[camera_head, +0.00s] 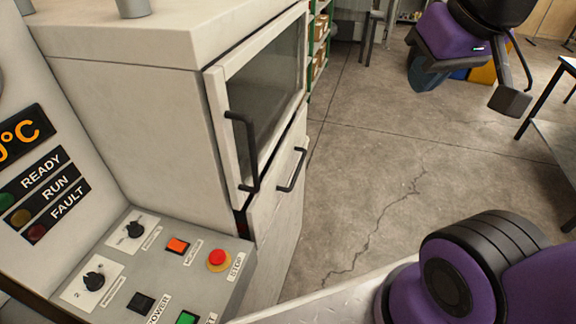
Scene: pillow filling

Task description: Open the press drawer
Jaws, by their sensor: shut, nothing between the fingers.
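The press is a white cabinet (130,120) at the left. Its upper front is a framed panel with a dark window (268,85) and a long black handle (243,150). Below it is a plain pale front, which looks like the drawer (273,205), with a black bar handle (293,170). This lower front looks closed, and its bottom is partly hidden by the control panel. My gripper (510,101) is at the upper right, on the end of my purple arm. It is shut and empty, well apart from both handles, over the floor.
A control panel (205,285) with knobs, buttons and a red stop button (219,258) juts out at the lower left. A dark-legged table (555,135) stands at the right edge. Green shelving (318,45) is behind the press. The cracked concrete floor (375,185) between is clear.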

